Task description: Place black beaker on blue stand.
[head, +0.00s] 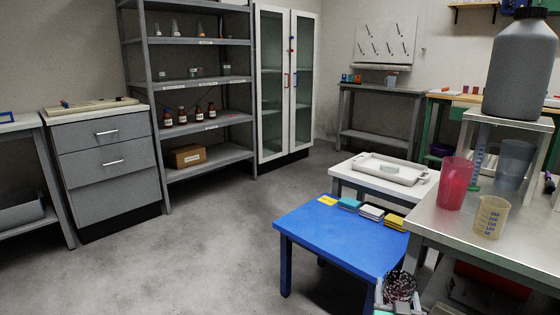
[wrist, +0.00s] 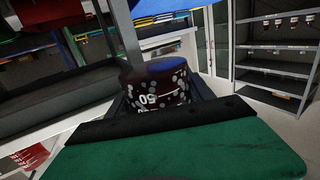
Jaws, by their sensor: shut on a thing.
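The black beaker (head: 400,286) with pale markings is at the bottom of the head view, just in front of the blue stand. It also shows in the wrist view (wrist: 157,82), with a "50" mark on its side. My gripper (head: 398,303) is shut on the beaker; its fingers partly hide the beaker's lower part in the wrist view. The blue stand (head: 325,240) is a low blue table with a mostly bare top. Part of its blue surface shows at the top of the wrist view (wrist: 165,9).
A metal bench (head: 450,233) with a red beaker (head: 455,185) and a clear beaker (head: 491,217) stands close on the right. Open floor (head: 190,265) lies left.

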